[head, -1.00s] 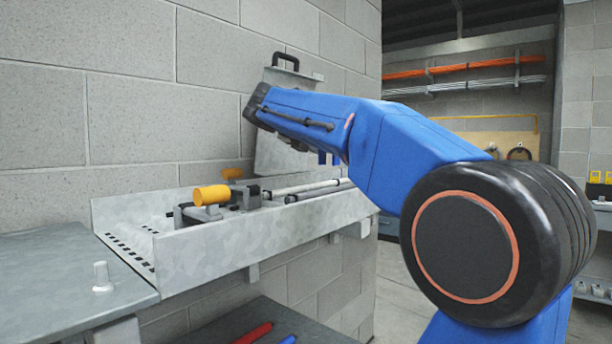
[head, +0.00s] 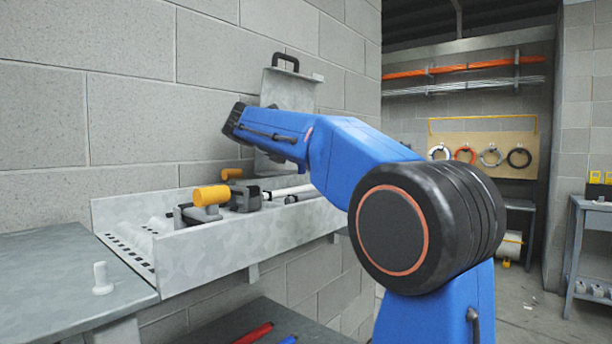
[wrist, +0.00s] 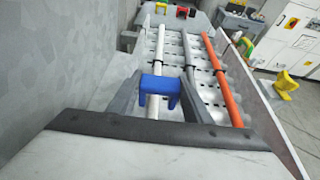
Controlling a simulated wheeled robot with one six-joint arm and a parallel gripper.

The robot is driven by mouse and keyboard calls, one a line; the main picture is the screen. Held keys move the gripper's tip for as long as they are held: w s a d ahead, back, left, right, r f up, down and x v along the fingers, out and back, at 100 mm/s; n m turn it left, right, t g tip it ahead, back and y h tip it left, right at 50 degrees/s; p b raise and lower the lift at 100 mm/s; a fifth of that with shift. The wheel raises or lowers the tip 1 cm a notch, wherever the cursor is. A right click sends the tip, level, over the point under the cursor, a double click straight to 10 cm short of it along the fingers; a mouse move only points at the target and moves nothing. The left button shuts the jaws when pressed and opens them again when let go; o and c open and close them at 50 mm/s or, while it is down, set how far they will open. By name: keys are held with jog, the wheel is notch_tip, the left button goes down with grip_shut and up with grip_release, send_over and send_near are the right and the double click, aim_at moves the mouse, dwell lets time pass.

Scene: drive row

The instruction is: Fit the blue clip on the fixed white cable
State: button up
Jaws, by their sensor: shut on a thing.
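The blue clip (wrist: 160,90) is between the dark fingers of my gripper (wrist: 166,84) in the wrist view, which is shut on it. Its two legs point down the picture. The white cable (wrist: 157,63) runs lengthwise in the metal tray (head: 243,240), in line with the clip. White cable shows on both sides of the clip, but I cannot tell whether they touch or how high the clip is. In the head view my arm hides the clip and gripper.
A grey cable (wrist: 188,56) and an orange cable (wrist: 222,82) lie right of the white one. The tray's side wall (wrist: 258,92) stands beyond them. A clamp with a yellow handle (head: 211,195) sits in the tray, and the block wall (head: 130,110) is close behind.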

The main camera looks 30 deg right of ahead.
jog(key=shift+w+a+f, duration=0.1)
jog(key=shift+w+f, duration=0.05)
jog(key=shift+f, duration=1.75)
jog(key=shift+f, duration=0.65)
jog(key=o, duration=0.7)
jog(key=shift+o, duration=0.2)
jog(key=shift+r, duration=0.1)
jog(key=shift+r, duration=0.25)
jog(key=v, duration=1.1)
jog(key=shift+r, duration=0.35)
jog(key=shift+a+r, duration=0.2)
jog(key=shift+a, duration=0.2)
jog(key=shift+s, duration=0.25)
